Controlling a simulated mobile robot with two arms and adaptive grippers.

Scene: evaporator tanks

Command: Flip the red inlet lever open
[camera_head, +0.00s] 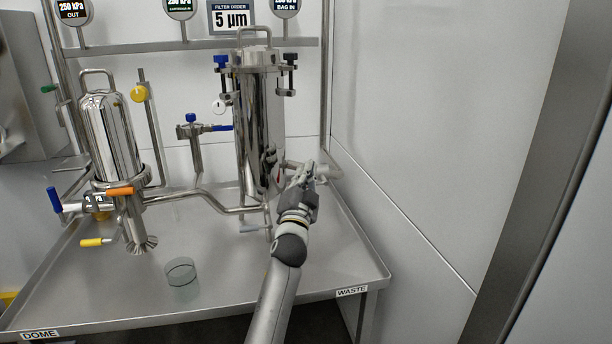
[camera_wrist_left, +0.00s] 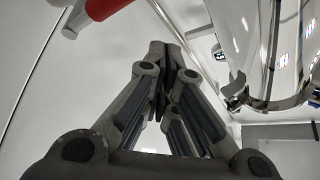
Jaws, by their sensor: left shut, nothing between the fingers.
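The red lever (camera_wrist_left: 108,6) shows at the top left of the left wrist view, partly cut off by the frame edge, on a grey metal fitting (camera_wrist_left: 75,20). In the head view my left gripper and the tall filter housing mostly hide this spot, with only a small reddish patch beside the housing. My left gripper (camera_head: 308,172) is just right of the tall steel housing (camera_head: 258,130), near a horizontal pipe. In the left wrist view its fingers (camera_wrist_left: 165,52) are together and empty, apart from the red lever in that picture. My right gripper is in neither view.
A shorter steel housing (camera_head: 108,135) with orange, blue and yellow levers stands left. A glass beaker (camera_head: 181,271) sits on the steel table (camera_head: 225,290). A blue-handled valve (camera_head: 222,127) is behind. A wall (camera_head: 430,130) bounds the right side.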

